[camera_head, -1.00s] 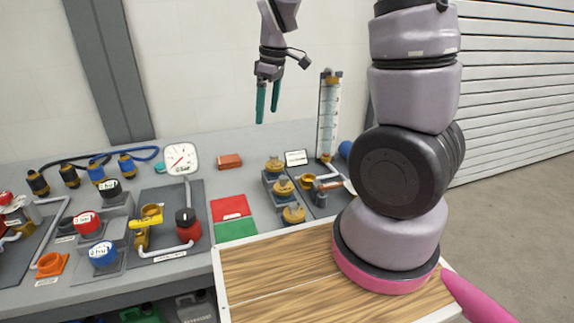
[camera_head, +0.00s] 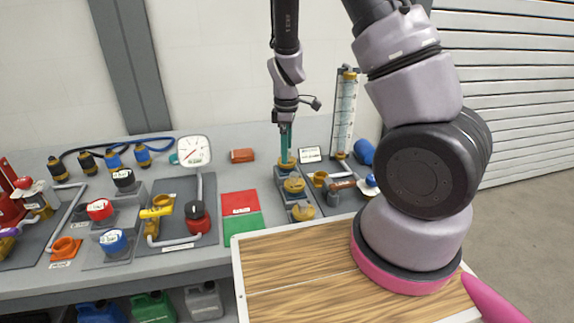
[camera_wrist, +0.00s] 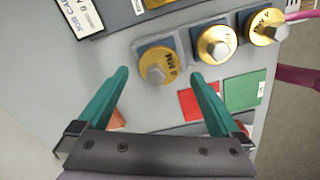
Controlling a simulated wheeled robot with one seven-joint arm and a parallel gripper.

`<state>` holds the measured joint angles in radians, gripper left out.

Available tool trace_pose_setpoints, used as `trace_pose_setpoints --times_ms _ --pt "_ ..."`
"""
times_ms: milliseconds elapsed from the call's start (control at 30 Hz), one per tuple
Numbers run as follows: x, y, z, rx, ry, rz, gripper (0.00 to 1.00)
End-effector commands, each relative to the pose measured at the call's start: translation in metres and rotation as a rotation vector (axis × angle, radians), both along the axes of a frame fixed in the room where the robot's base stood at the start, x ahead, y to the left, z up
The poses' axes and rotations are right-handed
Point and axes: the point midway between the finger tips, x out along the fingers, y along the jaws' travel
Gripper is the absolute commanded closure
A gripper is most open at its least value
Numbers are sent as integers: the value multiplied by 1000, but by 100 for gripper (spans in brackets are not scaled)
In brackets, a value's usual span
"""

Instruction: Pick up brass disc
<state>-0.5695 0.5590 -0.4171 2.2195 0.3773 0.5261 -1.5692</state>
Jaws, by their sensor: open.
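Three brass discs with grey hex knobs sit in a row on blue seats on a grey stepped block. In the head view they are the rear disc (camera_head: 287,165), the middle disc (camera_head: 294,185) and the front disc (camera_head: 303,211). The wrist view shows the same row: rear disc (camera_wrist: 157,75), middle disc (camera_wrist: 216,44) and front disc (camera_wrist: 263,27). My gripper (camera_head: 286,152) has teal fingers and points down at the rear disc. In the wrist view its open fingers (camera_wrist: 161,76) appear on either side of that disc. I cannot tell the remaining height.
A red pad (camera_head: 239,204) and a green pad (camera_head: 242,227) lie left of the discs. A tall clear tube gauge (camera_head: 345,115) stands behind right. A round dial gauge (camera_head: 194,151) and valve fittings are to the left. A red-brown block (camera_head: 242,155) lies behind.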

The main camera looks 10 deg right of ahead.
Motion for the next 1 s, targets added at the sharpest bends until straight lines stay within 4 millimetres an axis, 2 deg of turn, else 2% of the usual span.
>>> trace_pose_setpoints --times_ms 100,200,433,467,600,700,1000 --pt "0 -1 -18 -1 3 -1 0" --pt "0 -1 -25 -1 1 -1 0" --pt "0 -1 -26 0 0 0 0" --pt "0 -1 -26 0 0 0 4" --pt "0 0 -26 0 0 0 57" --pt "0 0 -26 0 0 0 93" --pt "1 0 -19 2 -2 0 93"
